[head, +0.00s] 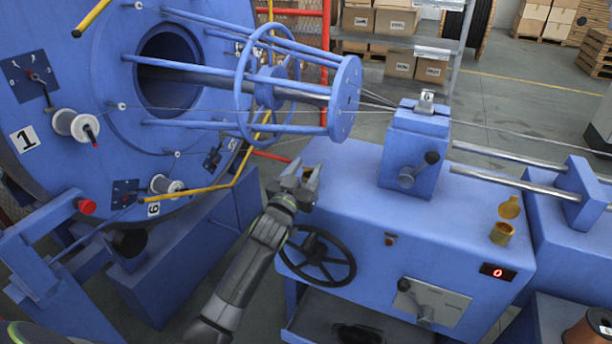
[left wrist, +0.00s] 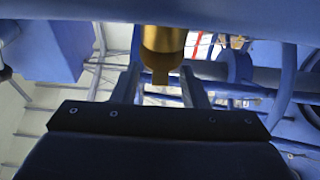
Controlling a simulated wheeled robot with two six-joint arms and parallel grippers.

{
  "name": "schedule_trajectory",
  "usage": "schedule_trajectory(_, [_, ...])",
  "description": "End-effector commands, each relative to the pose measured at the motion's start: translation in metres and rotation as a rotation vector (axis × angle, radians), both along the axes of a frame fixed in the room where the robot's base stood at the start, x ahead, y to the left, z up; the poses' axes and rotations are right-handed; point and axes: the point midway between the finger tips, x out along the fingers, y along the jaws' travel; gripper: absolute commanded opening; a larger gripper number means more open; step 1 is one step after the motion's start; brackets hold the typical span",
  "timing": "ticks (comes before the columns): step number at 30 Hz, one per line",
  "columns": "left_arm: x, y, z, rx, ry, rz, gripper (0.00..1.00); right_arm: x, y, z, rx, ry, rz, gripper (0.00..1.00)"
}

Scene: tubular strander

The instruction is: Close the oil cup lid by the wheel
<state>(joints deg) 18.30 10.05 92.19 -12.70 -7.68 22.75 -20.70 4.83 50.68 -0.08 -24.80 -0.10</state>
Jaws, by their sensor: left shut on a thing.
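My left gripper (head: 300,176) is at the left rear edge of the blue machine cabinet, above and behind the black handwheel (head: 318,257). In the left wrist view, a brass oil cup (left wrist: 163,42) stands between the two grey fingers, with a narrow brass tab at its near end. The gripper is shut on this brass piece; whether on the lid or the cup body I cannot tell. In the head view my gripper mostly hides it. A second brass oil cup (head: 502,233) stands farther right on the cabinet top, its lid (head: 509,208) tilted up, open. My right gripper is not in view.
A large blue strander wheel (head: 75,120) with bobbins fills the left. A blue clamp block (head: 413,150) with a lever stands on the cabinet top (head: 350,190). Wires and blue rods run above my gripper. The cabinet top between block and front edge is clear.

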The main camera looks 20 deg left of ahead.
Motion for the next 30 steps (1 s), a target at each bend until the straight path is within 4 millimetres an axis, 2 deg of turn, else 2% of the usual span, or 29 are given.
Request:
schedule_trajectory(14, [0.0,0.0001,0.0005,0.0,-0.005,0.0,0.17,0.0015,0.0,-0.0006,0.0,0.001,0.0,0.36])
schedule_trajectory(15, [0.0,0.0001,0.0005,0.0,-0.005,0.0,0.44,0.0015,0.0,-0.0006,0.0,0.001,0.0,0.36])
schedule_trajectory(19, [-0.0001,0.0001,0.0004,0.0,-0.005,0.0,0.61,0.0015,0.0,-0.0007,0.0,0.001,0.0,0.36])
schedule_trajectory(30, [-0.0039,0.0003,-0.001,0.0,-0.003,0.0,0.62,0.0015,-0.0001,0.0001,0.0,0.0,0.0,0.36])
